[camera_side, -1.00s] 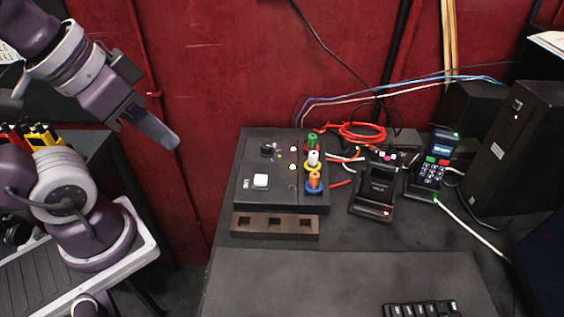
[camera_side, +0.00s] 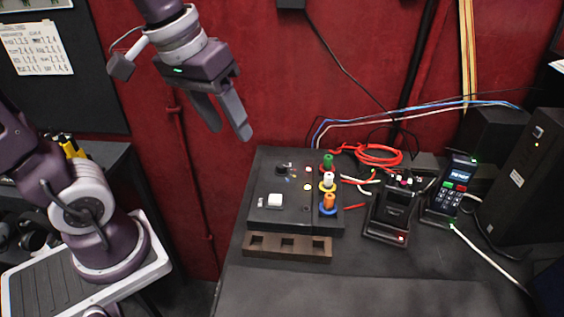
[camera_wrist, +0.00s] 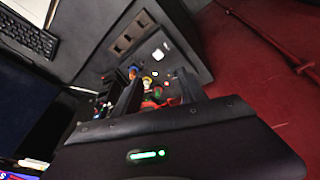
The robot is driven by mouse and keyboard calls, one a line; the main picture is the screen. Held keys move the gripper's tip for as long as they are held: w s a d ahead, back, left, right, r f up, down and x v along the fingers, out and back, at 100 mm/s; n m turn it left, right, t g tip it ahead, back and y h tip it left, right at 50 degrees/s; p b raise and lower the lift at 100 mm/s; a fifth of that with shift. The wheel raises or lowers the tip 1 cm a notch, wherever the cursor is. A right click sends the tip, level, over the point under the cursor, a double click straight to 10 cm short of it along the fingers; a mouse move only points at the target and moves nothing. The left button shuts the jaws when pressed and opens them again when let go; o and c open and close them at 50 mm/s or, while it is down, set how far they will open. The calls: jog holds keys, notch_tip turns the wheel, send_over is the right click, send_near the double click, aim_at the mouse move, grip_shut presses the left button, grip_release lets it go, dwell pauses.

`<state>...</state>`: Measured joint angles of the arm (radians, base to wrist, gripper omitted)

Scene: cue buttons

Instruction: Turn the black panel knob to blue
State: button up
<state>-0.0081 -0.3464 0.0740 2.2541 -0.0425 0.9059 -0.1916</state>
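The black knob (camera_side: 283,168) is small and round, at the back left of the black panel box (camera_side: 295,222) in the side view. Small coloured marks lie near it; which one it points to is too small to tell. My gripper (camera_side: 230,130) is above and left of the box, fingers pointing down, apart and empty, clear of the knob. In the wrist view my gripper (camera_wrist: 157,92) also has its fingers apart, with the panel beyond them; I cannot make out the knob there.
The box carries a white button (camera_side: 275,201) and green, white and orange connectors (camera_side: 328,203). A brown block with square recesses (camera_side: 287,247) lies in front. A black handset in a dock (camera_side: 394,212), a keypad terminal (camera_side: 450,190) and red cable (camera_side: 375,155) are to the right.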

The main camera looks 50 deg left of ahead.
jog(key=w+a+f+n+g, duration=0.1)
jog(key=w+a+f+n, duration=0.1)
jog(key=w, duration=0.4)
jog(key=n+g, duration=0.3)
jog(key=n, duration=0.2)
send_over(282, 165)
notch_tip(282, 165, down, 11)
jog(key=shift+f, duration=0.2)
notch_tip(282, 165, down, 6)
jog(key=shift+f, duration=0.15)
jog(key=shift+c, duration=0.2)
grip_shut()
